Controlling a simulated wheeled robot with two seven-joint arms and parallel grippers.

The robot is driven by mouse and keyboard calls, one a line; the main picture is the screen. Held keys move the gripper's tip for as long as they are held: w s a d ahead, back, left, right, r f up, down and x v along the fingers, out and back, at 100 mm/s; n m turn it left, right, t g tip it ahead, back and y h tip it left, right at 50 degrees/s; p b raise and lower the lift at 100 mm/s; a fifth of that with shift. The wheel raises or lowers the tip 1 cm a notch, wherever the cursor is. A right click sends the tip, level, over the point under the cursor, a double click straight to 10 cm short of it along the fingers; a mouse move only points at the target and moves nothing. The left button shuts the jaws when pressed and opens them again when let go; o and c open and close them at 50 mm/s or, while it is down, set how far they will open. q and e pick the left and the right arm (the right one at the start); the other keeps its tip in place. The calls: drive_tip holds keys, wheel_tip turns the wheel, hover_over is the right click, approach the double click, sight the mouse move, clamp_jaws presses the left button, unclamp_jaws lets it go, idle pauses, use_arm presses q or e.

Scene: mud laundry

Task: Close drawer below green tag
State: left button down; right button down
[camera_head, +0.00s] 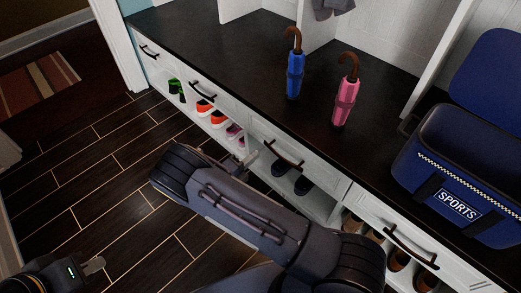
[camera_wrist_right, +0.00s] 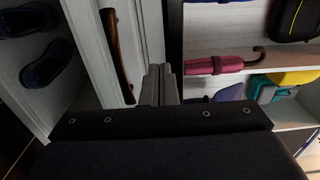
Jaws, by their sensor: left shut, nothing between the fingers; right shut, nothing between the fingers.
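No green tag shows in either view. In the head view a white drawer with a dark curved handle (camera_head: 283,155) sits in the middle of the bench, above dark blue shoes. I cannot tell how far out it stands. In the right wrist view a drawer front with a brown handle (camera_wrist_right: 118,55) lies just left of my right gripper (camera_wrist_right: 160,85). That gripper is shut and empty, close to the drawer; contact is unclear. My right arm crosses the middle of the head view. My left gripper (camera_head: 93,266) is shut and empty at lower left, over the floor, away from the bench.
On the black bench top stand a blue umbrella (camera_head: 295,68), a pink umbrella (camera_head: 345,98) and a blue sports bag (camera_head: 455,170). Other drawers have handles at left (camera_head: 148,52) and lower right (camera_head: 410,246). Cubbies below hold shoes. The wooden floor (camera_head: 90,170) at left is clear.

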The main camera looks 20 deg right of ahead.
sight(284, 133)
drive_tip(key=b+x, duration=0.3)
drive_tip(key=x, duration=0.9)
drive_tip(key=shift+s+f, duration=0.1)
drive_tip(key=shift+d, duration=0.15)
